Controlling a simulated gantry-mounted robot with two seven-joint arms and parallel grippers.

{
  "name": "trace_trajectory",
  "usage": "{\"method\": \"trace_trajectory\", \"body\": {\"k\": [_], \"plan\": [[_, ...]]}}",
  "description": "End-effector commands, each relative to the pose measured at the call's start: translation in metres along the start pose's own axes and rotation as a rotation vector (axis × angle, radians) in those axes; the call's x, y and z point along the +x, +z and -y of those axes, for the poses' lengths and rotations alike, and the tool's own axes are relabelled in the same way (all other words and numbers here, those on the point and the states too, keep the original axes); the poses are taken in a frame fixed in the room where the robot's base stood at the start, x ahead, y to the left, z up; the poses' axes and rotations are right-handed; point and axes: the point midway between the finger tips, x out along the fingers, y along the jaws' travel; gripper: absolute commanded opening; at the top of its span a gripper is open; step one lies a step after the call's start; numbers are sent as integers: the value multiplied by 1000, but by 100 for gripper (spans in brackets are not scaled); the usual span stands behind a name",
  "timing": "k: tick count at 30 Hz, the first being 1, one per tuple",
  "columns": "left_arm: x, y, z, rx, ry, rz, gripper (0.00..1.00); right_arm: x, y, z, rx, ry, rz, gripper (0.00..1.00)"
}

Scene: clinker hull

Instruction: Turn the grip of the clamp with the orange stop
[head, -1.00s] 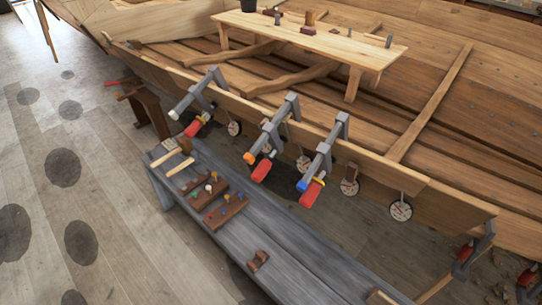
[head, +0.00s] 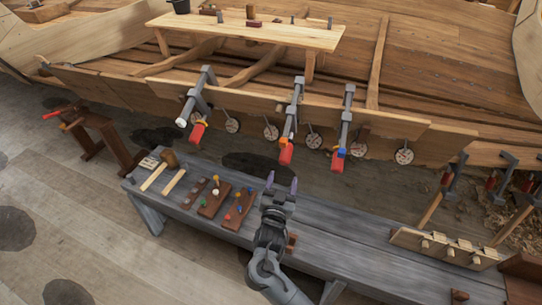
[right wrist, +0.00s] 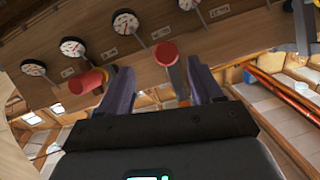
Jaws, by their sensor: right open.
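Three grey clamps with red grips hang on the hull's plank edge. The clamp with the orange stop (head: 295,106) is the middle one, and its red grip (head: 286,156) points down toward the bench. The left clamp (head: 195,105) has a white stop and the right clamp (head: 344,118) a blue one. My right gripper (head: 281,185) is open and empty, below the middle grip in the head view and apart from it. In the right wrist view a red grip (right wrist: 167,54) shows beyond the open fingers. My left gripper is out of view.
A grey bench (head: 330,240) below the clamps carries wooden blocks with coloured pegs (head: 238,208) and a mallet (head: 168,160). Round dials (head: 313,142) hang along the plank. A light wooden bench (head: 250,32) stands inside the hull.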

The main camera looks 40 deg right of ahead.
Motion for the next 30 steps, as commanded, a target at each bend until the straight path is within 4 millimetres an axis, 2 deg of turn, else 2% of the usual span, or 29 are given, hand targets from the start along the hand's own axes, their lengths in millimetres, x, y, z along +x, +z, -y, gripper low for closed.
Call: {"method": "trace_trajectory", "body": {"k": [4, 8, 12, 21, 30], "plan": [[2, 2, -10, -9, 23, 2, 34, 11, -11, 8, 18, -4, -16, 65], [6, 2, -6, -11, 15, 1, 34, 26, -11, 8, 18, -6, -16, 65], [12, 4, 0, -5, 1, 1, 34, 49, -11, 8, 19, -5, -17, 65], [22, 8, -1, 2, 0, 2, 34, 93, -11, 8, 18, -6, -15, 65], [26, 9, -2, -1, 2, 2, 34, 111, -13, 8, 19, -6, -14, 65]]}}
